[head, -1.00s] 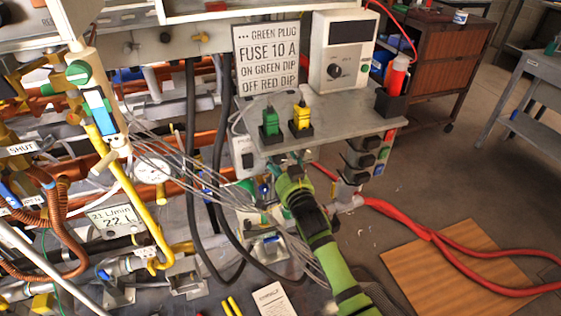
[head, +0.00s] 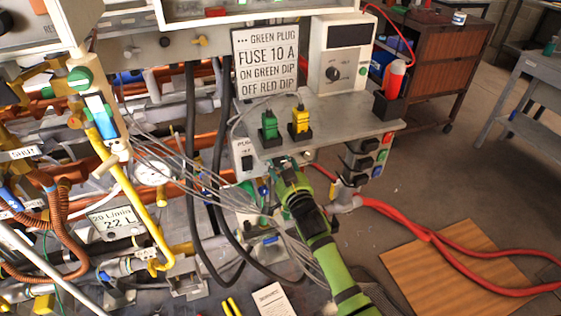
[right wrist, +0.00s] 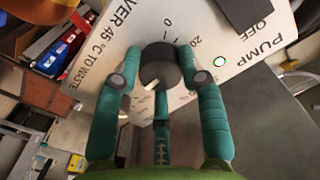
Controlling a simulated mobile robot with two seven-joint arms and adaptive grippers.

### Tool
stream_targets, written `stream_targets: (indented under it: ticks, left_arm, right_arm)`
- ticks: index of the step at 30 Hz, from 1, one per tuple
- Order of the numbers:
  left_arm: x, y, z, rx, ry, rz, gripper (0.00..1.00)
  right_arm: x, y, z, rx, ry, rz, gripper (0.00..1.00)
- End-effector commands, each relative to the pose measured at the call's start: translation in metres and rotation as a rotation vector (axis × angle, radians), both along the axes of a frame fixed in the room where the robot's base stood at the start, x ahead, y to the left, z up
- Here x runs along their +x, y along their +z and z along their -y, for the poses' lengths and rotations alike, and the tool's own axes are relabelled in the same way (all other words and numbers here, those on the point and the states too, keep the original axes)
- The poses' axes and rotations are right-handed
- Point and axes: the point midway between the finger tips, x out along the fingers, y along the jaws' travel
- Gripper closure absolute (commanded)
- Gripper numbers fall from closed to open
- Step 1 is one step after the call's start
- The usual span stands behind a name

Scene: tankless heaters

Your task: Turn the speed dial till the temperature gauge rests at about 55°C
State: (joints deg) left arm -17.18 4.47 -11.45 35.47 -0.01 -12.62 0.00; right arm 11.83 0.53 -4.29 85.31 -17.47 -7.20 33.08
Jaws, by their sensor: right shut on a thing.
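My right gripper (head: 279,167) is at the panel under the grey shelf in the head view, its fingertips partly hidden. In the right wrist view its teal fingers (right wrist: 158,66) are shut on a round black dial (right wrist: 160,72) with a white pointer mark. The dial sits on a white panel (right wrist: 215,40) lettered "PUMP OFF" and "OVER 45 °C TO WASTE", with scale marks around it. A round white gauge (head: 153,171) shows among the pipes; its reading is too small to tell. My left gripper is not in view.
Green (head: 269,127) and yellow (head: 300,122) plugs stand on the shelf (head: 345,115). A white box (head: 342,60) with a black knob is behind them. Grey wires and black hoses (head: 220,190) run left of my gripper. Red hoses (head: 430,238) lie on the floor at right.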

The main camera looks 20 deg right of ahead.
Motion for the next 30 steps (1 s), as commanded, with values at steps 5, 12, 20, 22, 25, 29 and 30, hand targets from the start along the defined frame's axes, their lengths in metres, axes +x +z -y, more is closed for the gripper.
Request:
stream_targets:
  ticks: [5,12,20,22,25,29,30]
  left_arm:
    - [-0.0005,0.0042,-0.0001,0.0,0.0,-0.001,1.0]
    - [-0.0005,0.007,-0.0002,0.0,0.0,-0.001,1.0]
    - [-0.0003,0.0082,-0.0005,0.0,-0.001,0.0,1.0]
    - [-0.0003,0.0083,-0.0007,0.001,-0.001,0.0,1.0]
    - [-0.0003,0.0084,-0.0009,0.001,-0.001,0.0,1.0]
    - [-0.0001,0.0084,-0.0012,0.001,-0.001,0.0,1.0]
    - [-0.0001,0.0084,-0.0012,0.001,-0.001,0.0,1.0]
  right_arm:
    - [-0.0016,-0.0062,-0.0016,-0.169,0.003,-0.009,0.93]
    - [-0.0018,-0.0076,-0.0009,-0.397,0.003,-0.004,0.93]
    - [-0.002,-0.0089,0.0004,-0.627,0.004,0.002,0.93]
    - [-0.002,-0.0091,0.0008,-0.681,0.003,0.004,0.93]
    - [-0.0021,-0.0093,0.0014,-0.749,0.003,0.006,0.93]
    - [-0.0022,-0.0095,0.002,-0.816,0.003,0.007,0.93]
    - [-0.0022,-0.0095,0.0021,-0.834,0.003,0.008,0.93]
